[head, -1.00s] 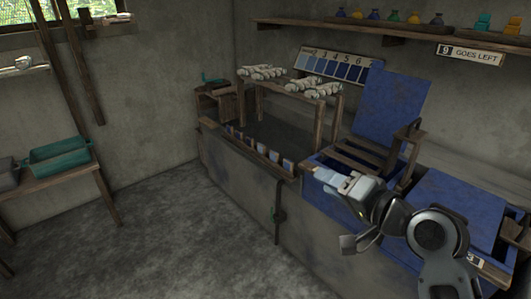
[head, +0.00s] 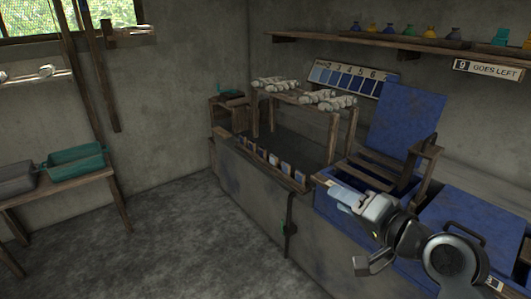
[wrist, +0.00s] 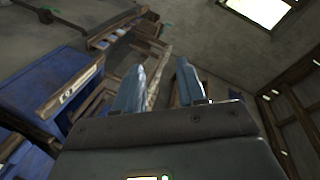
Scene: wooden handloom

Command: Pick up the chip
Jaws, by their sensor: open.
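Several small upright chips (head: 261,153) in blues and pale tones stand in a row along the wooden ledge at the front of the grey vat in the head view. I cannot tell which one the task means. My gripper (head: 345,197) is to the right of this row, above the front edge of the blue vat. In the wrist view its two blue-grey fingers (wrist: 158,88) are apart with nothing held between them.
A wooden frame with pale rolled hanks (head: 325,98) stands over the grey vat (head: 250,190). A numbered swatch board (head: 345,79) leans behind. A blue panel (head: 405,120) rises beyond my arm. The floor (head: 170,240) is clear.

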